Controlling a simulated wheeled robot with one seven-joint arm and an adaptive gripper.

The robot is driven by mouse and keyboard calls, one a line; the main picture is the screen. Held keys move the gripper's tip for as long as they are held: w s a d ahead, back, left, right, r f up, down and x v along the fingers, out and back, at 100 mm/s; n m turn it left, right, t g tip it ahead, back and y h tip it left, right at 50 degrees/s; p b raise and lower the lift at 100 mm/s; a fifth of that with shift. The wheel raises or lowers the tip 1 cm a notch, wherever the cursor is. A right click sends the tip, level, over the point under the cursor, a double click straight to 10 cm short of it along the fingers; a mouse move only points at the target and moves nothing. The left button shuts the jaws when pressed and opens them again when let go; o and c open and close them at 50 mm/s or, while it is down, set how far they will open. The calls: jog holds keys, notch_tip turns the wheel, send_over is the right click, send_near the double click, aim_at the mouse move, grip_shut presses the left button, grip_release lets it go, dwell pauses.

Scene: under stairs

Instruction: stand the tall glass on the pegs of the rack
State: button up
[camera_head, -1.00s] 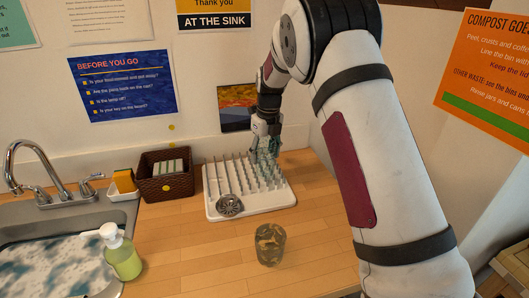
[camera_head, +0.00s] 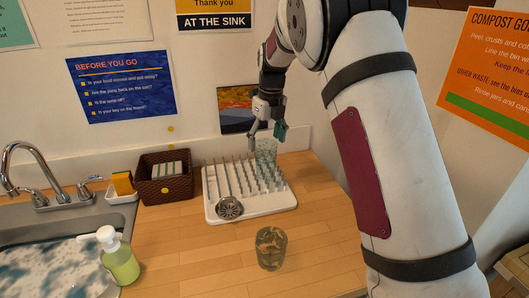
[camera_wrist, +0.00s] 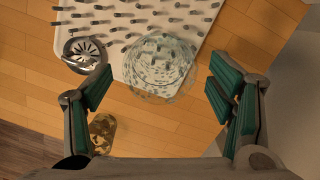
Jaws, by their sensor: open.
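The tall clear glass (camera_head: 265,151) stands upright at the back right of the white peg rack (camera_head: 222,212), among the pegs. In the wrist view the glass (camera_wrist: 160,64) shows from above, near the rack's edge, with pegs seen through it. I cannot tell which end of the glass is up. My gripper (camera_head: 268,132) is open and empty, just above the glass. In the wrist view its green-padded fingers (camera_wrist: 158,88) are spread wide to either side of the glass, apart from it.
A metal sink strainer (camera_head: 229,207) lies at the rack's front left. A short glass (camera_head: 271,248) stands on the wooden counter in front. A brown basket (camera_head: 166,187), a soap bottle (camera_head: 121,262) and the sink (camera_head: 60,222) are to the left. A wall is close behind.

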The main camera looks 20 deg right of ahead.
jog(key=s+r+n+t, duration=0.1)
jog(key=s+r+n, duration=0.6)
jog(key=s+r, duration=0.45)
jog(key=s+r+n+t, duration=0.1)
jog(key=s+r+n, duration=0.3)
jog(key=s+n, duration=0.45)
jog(key=s+f+n+t, duration=0.1)
jog(key=s+f+n, duration=0.1)
jog(key=s+n, duration=0.6)
jog(key=s+f+n+t, duration=0.1)
jog(key=s+f+n, duration=0.1)
jog(key=s+n, duration=0.6)
jog(key=s, duration=0.3)
jog(key=shift+d+f+h+b, duration=0.15)
jog(key=shift+f+h+b, duration=0.1)
jog(key=shift+h+b, duration=0.1)
